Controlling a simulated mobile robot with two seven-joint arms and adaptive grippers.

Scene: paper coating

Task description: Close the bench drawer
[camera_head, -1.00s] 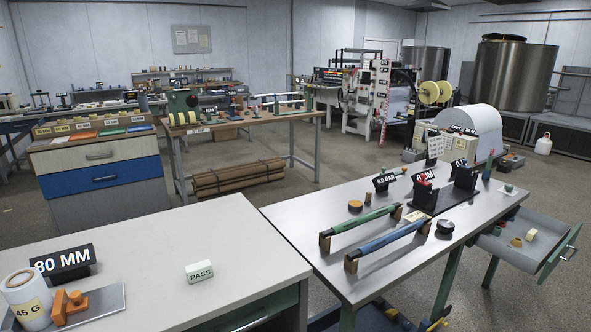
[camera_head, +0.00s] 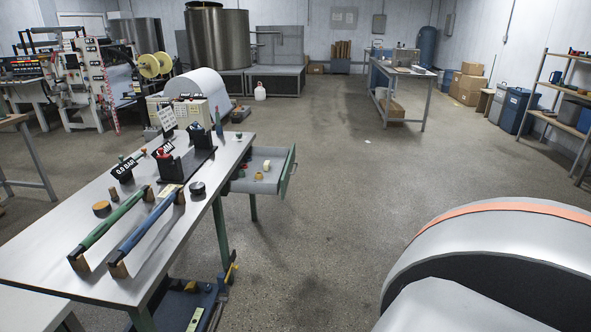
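The bench drawer (camera_head: 270,181) is pulled out from the right side of the metal-topped bench (camera_head: 60,258). Its green front panel (camera_head: 288,171) faces right, and a few small items lie inside, among them a yellow one (camera_head: 267,165) and a green one. No gripper shows in the head view. A large white and grey rounded shape with an orange stripe fills the lower right; I cannot tell which part of me it is, if any.
On the bench lie a green bar (camera_head: 113,219) and a blue bar (camera_head: 147,222), with black stands behind. A blue wheeled platform (camera_head: 190,305) sits under it. The floor (camera_head: 330,190) right of the drawer is clear. A table (camera_head: 402,72) and shelves stand farther back.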

